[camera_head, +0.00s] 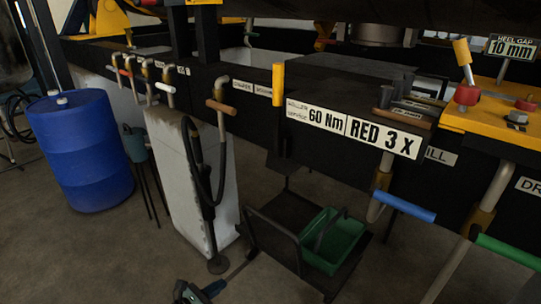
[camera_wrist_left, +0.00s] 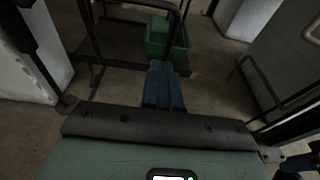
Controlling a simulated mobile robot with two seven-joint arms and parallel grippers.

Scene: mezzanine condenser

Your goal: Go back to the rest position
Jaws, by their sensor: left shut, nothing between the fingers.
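My left gripper (camera_head: 216,287) shows at the bottom edge of the head view, dark with teal-blue fingers, low over the floor in front of the black cart. In the left wrist view its blue fingers (camera_wrist_left: 165,86) lie together, shut and empty, pointing toward the cart. Nothing touches the fingertips. My right gripper cannot be made out; a dark bluish piece at the lower right of the left wrist view is too unclear to name.
A black cart (camera_head: 285,215) holds a green crate (camera_head: 335,247). A white panel (camera_head: 170,150) and a blue drum (camera_head: 80,150) stand left. A black beam with hooked handles and labels crosses above. Bare floor (camera_head: 110,260) lies at lower left.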

